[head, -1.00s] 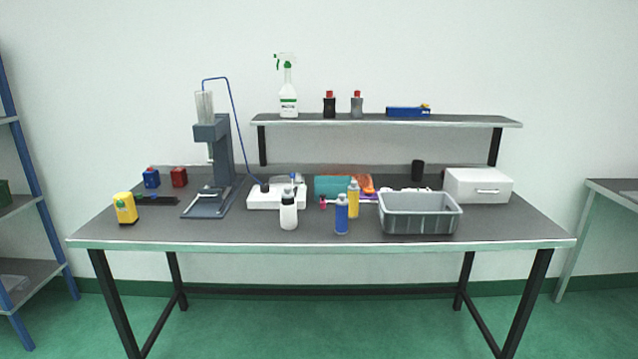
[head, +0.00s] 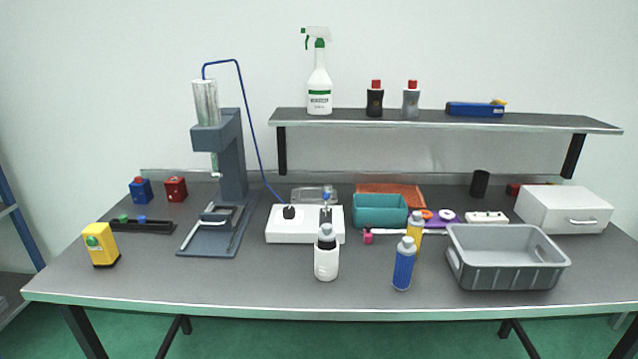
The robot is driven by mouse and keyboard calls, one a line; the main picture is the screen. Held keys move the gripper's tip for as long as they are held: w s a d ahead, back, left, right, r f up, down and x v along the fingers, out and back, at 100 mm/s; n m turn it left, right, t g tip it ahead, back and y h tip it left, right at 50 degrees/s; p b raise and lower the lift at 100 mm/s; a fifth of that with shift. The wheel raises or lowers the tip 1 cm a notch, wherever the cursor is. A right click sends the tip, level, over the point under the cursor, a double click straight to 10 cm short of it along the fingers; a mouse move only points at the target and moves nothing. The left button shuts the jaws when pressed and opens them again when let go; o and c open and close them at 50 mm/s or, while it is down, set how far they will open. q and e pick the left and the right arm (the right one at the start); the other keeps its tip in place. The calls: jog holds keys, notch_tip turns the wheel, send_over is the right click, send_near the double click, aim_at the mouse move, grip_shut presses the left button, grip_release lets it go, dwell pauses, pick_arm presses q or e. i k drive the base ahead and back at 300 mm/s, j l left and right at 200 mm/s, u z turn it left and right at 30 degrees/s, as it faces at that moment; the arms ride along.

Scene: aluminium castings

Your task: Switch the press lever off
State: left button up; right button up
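A grey-blue press (head: 232,165) stands on the left half of the table, with a clear cylinder (head: 205,102) at its top. A blue cable (head: 252,135) runs from its top to a black plug on a white box (head: 283,226) on the table. On the right part of this box a small upright lever with a blue tip (head: 326,196) stands on a dark plate. A white bottle with a grey cap (head: 326,255) stands in front of the box and hides part of the lever's base. Neither of my grippers is in view.
A blue spray can (head: 403,264), a yellow bottle (head: 415,228) and a grey crate (head: 505,279) stand to the right. A teal bin (head: 379,210) is behind them. A yellow device (head: 100,245) is at far left. A shelf (head: 440,122) spans the back.

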aim_at(326, 194)
jog(key=i+j, duration=0.2)
jog(key=i, duration=0.2)
jog(key=i+j, duration=0.2)
jog(key=i, duration=0.2)
